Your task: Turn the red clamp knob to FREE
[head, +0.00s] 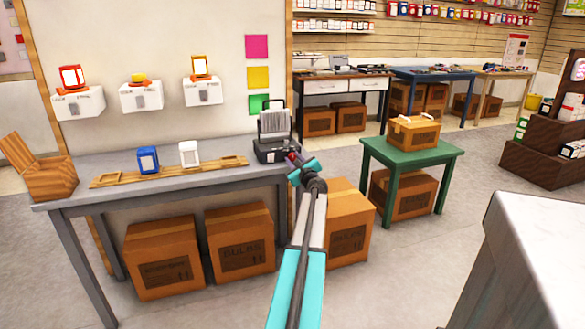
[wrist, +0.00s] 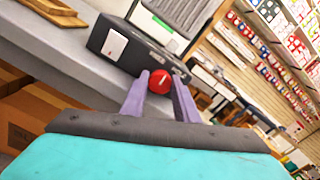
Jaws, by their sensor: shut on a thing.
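The red clamp knob (wrist: 159,82) is round with a light mark on its face. In the wrist view it sits between the two purple fingers of my gripper (wrist: 161,88), which are shut on it. The knob is at the front end of a dark box-shaped base (wrist: 125,48) with a white label. In the head view this base (head: 272,152) stands at the right end of the grey table and carries an upright ribbed grey unit (head: 275,122). My gripper (head: 293,160) reaches the base from the right and hides most of the knob. No FREE lettering beside the knob is readable.
The grey table (head: 120,202) also holds a blue block (head: 147,160), a white block (head: 189,154), a wooden rail and an open wooden box (head: 48,178). Wall switches (head: 141,95) hang above.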

